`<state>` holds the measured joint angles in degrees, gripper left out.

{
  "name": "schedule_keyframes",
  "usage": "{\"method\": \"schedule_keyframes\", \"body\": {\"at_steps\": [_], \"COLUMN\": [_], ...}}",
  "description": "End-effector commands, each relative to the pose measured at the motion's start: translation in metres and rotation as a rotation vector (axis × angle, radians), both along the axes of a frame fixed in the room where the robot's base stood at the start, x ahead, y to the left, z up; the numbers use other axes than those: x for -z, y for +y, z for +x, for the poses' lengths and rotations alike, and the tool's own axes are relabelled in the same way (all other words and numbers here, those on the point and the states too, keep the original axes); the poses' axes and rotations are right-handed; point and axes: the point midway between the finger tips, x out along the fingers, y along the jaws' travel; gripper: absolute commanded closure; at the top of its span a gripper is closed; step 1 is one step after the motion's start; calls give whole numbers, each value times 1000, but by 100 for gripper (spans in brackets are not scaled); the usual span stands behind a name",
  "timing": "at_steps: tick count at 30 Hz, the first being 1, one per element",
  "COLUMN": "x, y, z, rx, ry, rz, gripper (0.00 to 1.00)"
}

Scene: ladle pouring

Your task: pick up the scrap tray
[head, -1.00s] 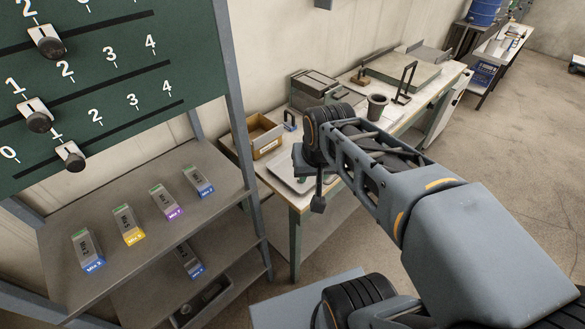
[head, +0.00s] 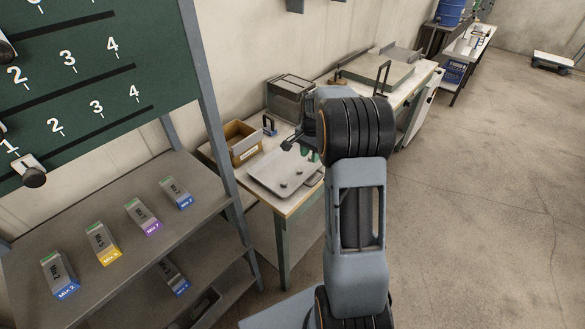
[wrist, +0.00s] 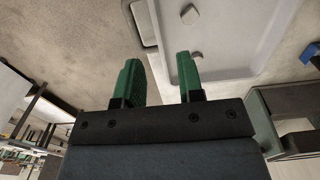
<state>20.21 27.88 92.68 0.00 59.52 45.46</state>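The scrap tray (head: 265,180) is a shallow light grey tray lying flat on the near end of the workbench, with small dark pieces in it. In the wrist view the tray (wrist: 235,45) fills the upper right, with a raised handle (wrist: 148,22) on its left side. My gripper (wrist: 160,75) is open and empty, its two green fingers apart. The fingertips point toward the handle side, and the handle shows beyond the gap between them. I cannot tell how far above it they are. In the head view my arm hides most of the gripper.
A shelf (head: 120,205) with several labelled mix packs is at the left. The floor (head: 470,220) on the right is clear.

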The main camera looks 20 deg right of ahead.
Motion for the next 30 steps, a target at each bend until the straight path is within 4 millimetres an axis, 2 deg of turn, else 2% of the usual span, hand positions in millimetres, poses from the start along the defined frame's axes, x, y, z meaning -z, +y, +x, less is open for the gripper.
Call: {"method": "schedule_keyframes", "body": {"at_steps": [6, 14, 24, 30], "x": [33, 47, 89, 97], "y": [1, 0, 0, 0], "z": [-1, 0, -2, -1], "rx": [-2, -3, -4, -4], "ry": [3, 0, 3, -1], "rz": [1, 0, 1, 0], "gripper": [65, 65, 65, 65]}}
